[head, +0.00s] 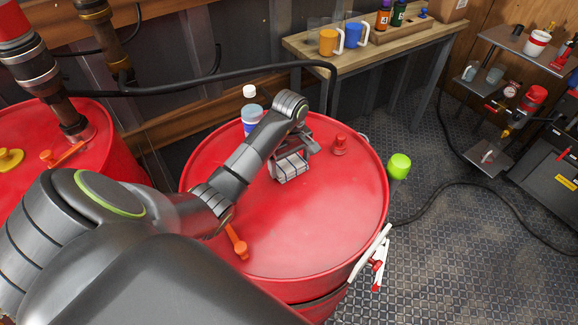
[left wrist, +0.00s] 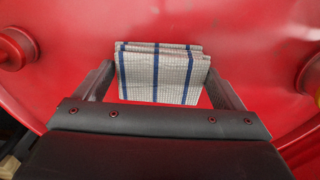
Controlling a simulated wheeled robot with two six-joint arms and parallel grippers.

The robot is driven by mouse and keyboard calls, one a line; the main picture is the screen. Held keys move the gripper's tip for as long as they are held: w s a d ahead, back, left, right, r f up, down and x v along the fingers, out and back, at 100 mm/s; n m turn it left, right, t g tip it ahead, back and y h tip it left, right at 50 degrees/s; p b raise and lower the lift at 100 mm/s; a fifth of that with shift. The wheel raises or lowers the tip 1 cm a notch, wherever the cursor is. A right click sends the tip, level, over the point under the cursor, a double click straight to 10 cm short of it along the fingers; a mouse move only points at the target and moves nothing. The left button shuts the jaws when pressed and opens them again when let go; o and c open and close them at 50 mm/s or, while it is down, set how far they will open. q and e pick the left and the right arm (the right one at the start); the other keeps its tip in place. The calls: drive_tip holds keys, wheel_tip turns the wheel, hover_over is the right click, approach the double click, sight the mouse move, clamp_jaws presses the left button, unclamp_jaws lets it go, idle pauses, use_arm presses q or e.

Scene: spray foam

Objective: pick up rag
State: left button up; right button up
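The rag (head: 291,168) is a folded grey-white checked cloth with dark blue stripes, on top of the red drum (head: 300,235). In the left wrist view the rag (left wrist: 160,78) stands out clearly between the two fingers. My left gripper (head: 293,158) is over the rag with its fingers spread wide, one at each side. In the left wrist view the fingertips of the left gripper (left wrist: 160,70) lie close to the rag's side edges; I cannot tell whether they touch it. My right gripper is not in view.
On the drum are a red cap (head: 340,145), an orange valve handle (head: 237,242) and a blue-and-white container (head: 252,118) behind my arm. A lime-green-topped object (head: 399,166) is beside the drum. A wooden workbench (head: 375,55) stands behind. The drum's front top is mostly clear.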

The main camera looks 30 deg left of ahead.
sight(290, 165)
use_arm(q)
drive_tip(key=shift+c, duration=0.5)
drive_tip(key=shift+r, duration=0.45)
wheel_tip(290, 165, up, 3)
drive_tip(key=shift+f, duration=0.2)
wheel_tip(290, 165, up, 7)
drive_tip(key=p, duration=0.6)
drive_tip(key=shift+f+p, duration=0.2)
drive_tip(key=shift+p, duration=0.1)
